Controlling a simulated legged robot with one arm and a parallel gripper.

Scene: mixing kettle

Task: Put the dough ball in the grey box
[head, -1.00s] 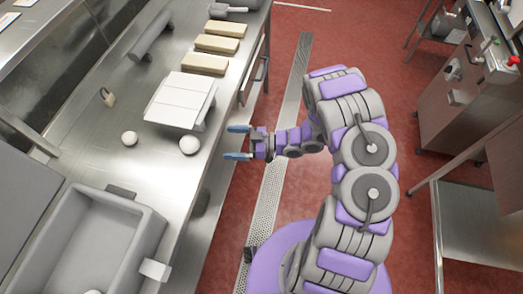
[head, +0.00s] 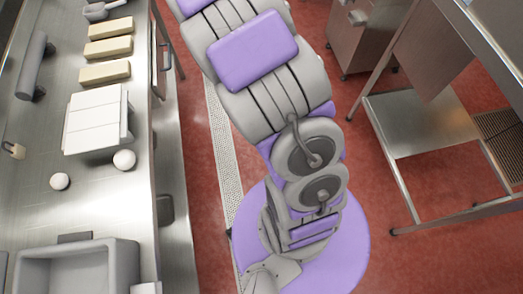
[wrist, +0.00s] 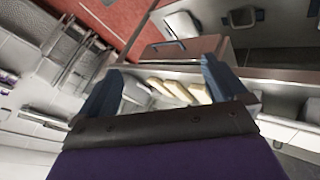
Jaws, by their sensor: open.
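Two white dough balls lie on the steel counter in the head view: one at the left (head: 59,181), the other near the front edge (head: 124,160). The grey box (head: 126,262) stands on the counter at the lower left, partly cut off by the picture edge. My gripper (wrist: 160,66) shows in the wrist view with its two blue fingers wide apart and nothing held between them. It is outside the head view, so its exact place relative to the balls cannot be told. I cannot make out either ball in the wrist view.
A white sectioned board (head: 95,120) lies behind the balls. Beige slabs (head: 106,71) and a grey rolling pin (head: 36,65) lie farther back. The slabs also show in the wrist view (wrist: 176,90). A steel table (head: 420,120) stands at the right, across red floor.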

